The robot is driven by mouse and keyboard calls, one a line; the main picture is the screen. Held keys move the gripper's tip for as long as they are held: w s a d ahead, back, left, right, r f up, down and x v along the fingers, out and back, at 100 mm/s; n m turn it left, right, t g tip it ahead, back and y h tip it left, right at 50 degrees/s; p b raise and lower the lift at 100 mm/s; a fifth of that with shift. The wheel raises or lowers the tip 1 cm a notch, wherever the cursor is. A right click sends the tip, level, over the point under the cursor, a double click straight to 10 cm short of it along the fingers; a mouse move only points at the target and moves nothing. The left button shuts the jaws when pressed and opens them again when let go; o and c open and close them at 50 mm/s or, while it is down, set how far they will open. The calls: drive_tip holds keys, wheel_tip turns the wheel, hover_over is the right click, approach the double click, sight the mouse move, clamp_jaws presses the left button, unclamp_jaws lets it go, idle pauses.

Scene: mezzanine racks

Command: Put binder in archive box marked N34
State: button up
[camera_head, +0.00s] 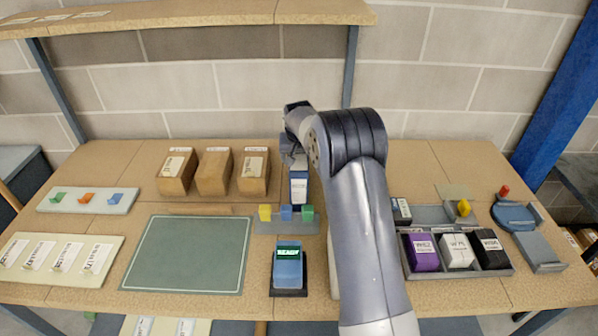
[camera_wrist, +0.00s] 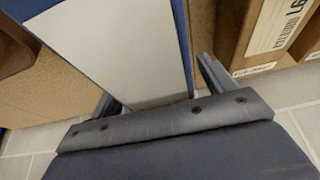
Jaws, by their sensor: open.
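A blue binder (camera_head: 299,188) with a white label stands upright behind the row of coloured blocks in the head view. My gripper (camera_head: 296,157) is over its top, partly hidden by my arm. In the wrist view, the binder's blue-edged pale face (camera_wrist: 115,50) lies between the open fingers of my gripper (camera_wrist: 158,88); contact cannot be told. Three brown archive boxes stand left of it: left (camera_head: 173,178), middle (camera_head: 213,177) and right (camera_head: 252,185). Their marks are too small to read, so I cannot tell which is N34.
A green mat (camera_head: 190,255) lies at front left. A blue READY block (camera_head: 288,267) and small coloured blocks (camera_head: 286,213) are in front of the binder. A grey tray (camera_head: 460,274) with labelled purple, white and black items is at right. A shelf (camera_head: 180,14) overhangs the back.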

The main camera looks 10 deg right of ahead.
drive_tip(key=shift+f, duration=0.25)
drive_tip(key=shift+c, duration=0.5)
clamp_jaws()
idle(0.5)
drive_tip(key=shift+r, duration=0.1)
